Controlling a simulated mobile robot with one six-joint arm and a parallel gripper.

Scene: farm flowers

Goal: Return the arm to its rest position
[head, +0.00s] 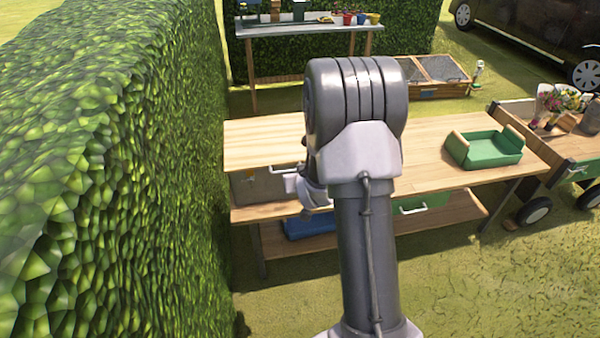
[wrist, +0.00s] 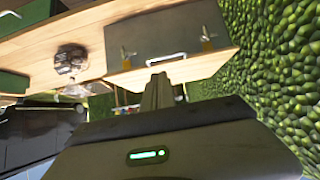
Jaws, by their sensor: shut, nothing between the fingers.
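My arm (head: 365,200) rises in the middle of the head view, bent at the elbow, in front of the wooden workbench (head: 262,145). Its wrist part shows just left of the forearm, by the bench's left half; the fingers are hidden there. In the wrist view my gripper (wrist: 157,92) points at a grey box (wrist: 165,38) with two brass latches and a pale handle, on a wooden board. The fingers are together with nothing between them. They overlap the board's edge in the picture; I cannot tell the gap.
A green tray (head: 484,149) sits on the bench's right side. The lower shelf holds a blue box (head: 308,224) and a green box (head: 422,202). A tall hedge (head: 110,150) stands close on the left. A cart (head: 560,150) with flowers is at right. Grass in front is clear.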

